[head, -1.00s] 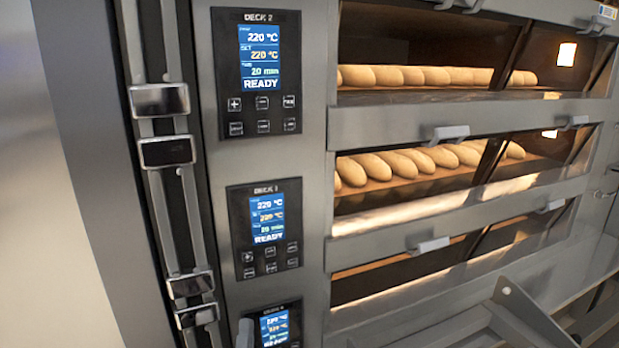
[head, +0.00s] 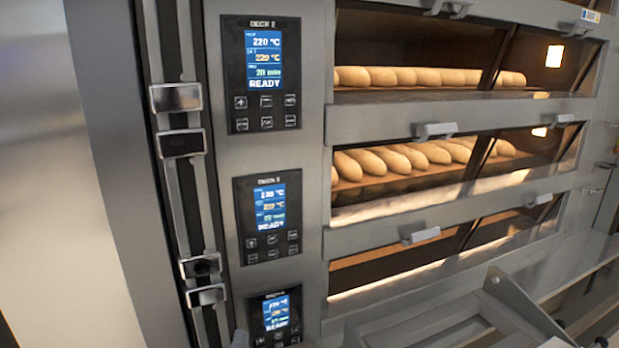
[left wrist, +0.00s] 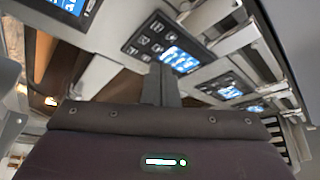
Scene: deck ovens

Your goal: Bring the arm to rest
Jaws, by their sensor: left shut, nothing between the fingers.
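My left gripper (head: 240,338) shows only as a small grey tip at the bottom edge of the head view, in front of the lowest control panel's left side. In the left wrist view, my left gripper's grey fingers (left wrist: 161,86) are together with nothing between them, above the dark gripper body. They appear in front of the oven's control panels; whether they touch the oven front I cannot tell. My right gripper is not in view.
The deck oven has stacked control panels (head: 265,75) reading READY. Long pale loaves (head: 420,155) lie on two decks behind glass; the lower deck (head: 390,268) looks empty. Door handles (head: 421,235) stick out. A grey metal bracket (head: 520,305) stands at lower right.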

